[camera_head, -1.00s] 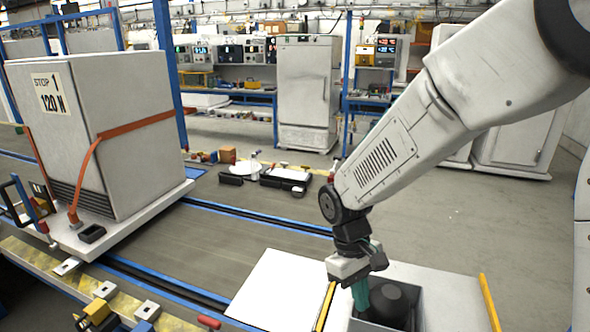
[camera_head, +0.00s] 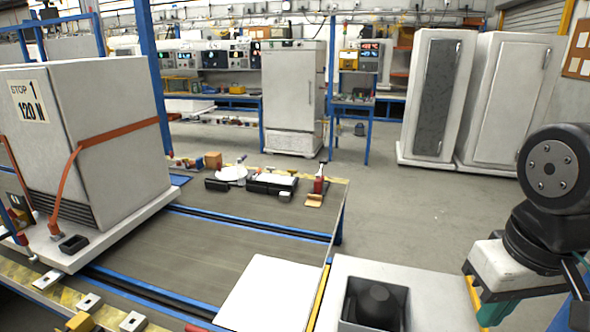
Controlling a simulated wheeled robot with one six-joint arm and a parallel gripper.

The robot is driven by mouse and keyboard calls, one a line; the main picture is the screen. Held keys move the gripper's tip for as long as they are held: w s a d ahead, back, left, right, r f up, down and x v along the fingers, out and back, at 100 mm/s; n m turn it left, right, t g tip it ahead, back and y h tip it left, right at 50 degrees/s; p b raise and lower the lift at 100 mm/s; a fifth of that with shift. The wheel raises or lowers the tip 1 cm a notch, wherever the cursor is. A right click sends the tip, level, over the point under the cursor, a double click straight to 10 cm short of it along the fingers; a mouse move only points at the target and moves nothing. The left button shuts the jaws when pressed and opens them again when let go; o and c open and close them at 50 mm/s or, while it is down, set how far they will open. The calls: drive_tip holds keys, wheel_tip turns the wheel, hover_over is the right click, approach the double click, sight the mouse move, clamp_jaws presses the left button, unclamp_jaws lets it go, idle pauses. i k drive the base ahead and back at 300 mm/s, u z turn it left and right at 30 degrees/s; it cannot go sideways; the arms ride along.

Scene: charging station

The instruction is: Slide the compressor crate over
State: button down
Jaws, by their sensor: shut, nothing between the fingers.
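A large grey-white crate (camera_head: 118,110) labelled "STOP 1 120 N" stands upright at the left, with orange straps around it. It rests on a flat white sled (camera_head: 75,255) on blue-edged rails. At the bottom centre, a dark rounded compressor-like object (camera_head: 378,302) sits in a square opening in a white surface (camera_head: 435,295). I cannot tell which of these is the compressor crate. My gripper (camera_head: 495,313), with teal fingers, is at the lower right, to the right of that opening and apart from it. It is shut and empty, partly cut off by the frame edge.
The table (camera_head: 250,240) between the sled and its right edge is mostly bare. White cabinets (camera_head: 508,105) stand behind open floor at the right.

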sight(369, 305)
drive_tip(key=z, duration=0.05)
drive_tip(key=k, duration=0.5)
drive_tip(key=u, duration=1.7)
drive_tip(key=i, duration=1.35)
drive_tip(key=z, duration=2.4)
